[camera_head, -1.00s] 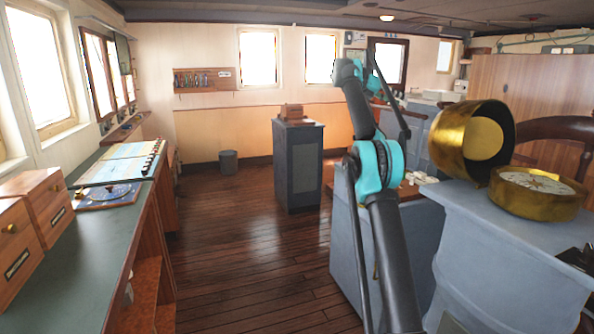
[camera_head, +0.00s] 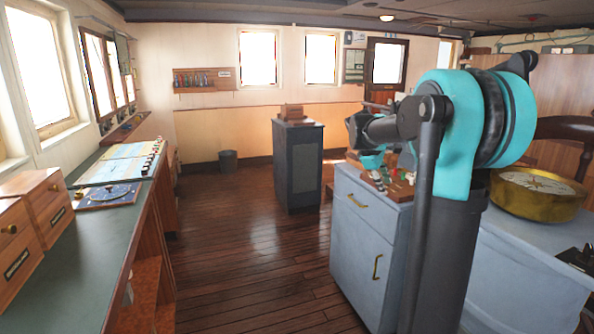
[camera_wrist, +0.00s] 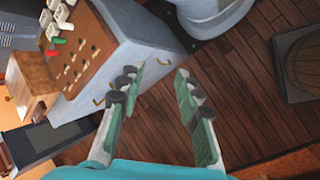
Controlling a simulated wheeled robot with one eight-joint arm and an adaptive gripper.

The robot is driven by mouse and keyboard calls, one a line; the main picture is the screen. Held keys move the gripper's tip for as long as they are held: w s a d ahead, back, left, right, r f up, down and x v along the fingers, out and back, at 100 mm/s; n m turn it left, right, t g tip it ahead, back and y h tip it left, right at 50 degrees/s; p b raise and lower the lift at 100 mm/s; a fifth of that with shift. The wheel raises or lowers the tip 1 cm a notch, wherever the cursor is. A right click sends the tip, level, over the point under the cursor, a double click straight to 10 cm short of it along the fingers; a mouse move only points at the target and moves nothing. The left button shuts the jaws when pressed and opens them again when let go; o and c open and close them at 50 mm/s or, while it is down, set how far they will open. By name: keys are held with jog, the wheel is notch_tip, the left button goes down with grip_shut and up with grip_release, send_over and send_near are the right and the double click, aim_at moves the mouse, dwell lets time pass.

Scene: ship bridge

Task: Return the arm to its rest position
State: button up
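My gripper (camera_wrist: 160,97) shows in the wrist view with its two fingers spread apart and nothing between them. Bare wooden floor shows below and between the fingertips. A grey cabinet with a brown top panel lies to the left of the fingers in the wrist view, apart from them. In the head view my arm stands large at right of centre, folded at its teal joint; the gripper's fingers cannot be made out there.
The grey cabinet (camera_head: 362,245) has brass handles and small items on its top panel. A brass compass (camera_head: 540,205) sits on the right counter. A dark pedestal (camera_head: 298,170) stands mid-room. The left console (camera_head: 85,255) has wooden boxes (camera_head: 45,205). The floor (camera_head: 235,240) between is clear.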

jog(key=s+a+f+m+y, duration=0.2)
jog(key=s+a+f+m, duration=0.1)
jog(key=s+f, duration=0.5)
jog(key=s+a+f+m+y, duration=0.1)
jog(key=s+a+f+m, duration=0.3)
jog(key=s+f, duration=0.4)
jog(key=s+a+f+m+t+y, duration=0.1)
jog(key=s+f, duration=0.7)
jog(key=s, duration=0.8)
jog(key=a+m+y, duration=0.1)
jog(key=a+m, duration=0.1)
jog(key=m, duration=0.1)
jog(key=shift+s+a+y, duration=0.25)
jog(key=shift+y, duration=0.05)
jog(key=shift+w, duration=0.1)
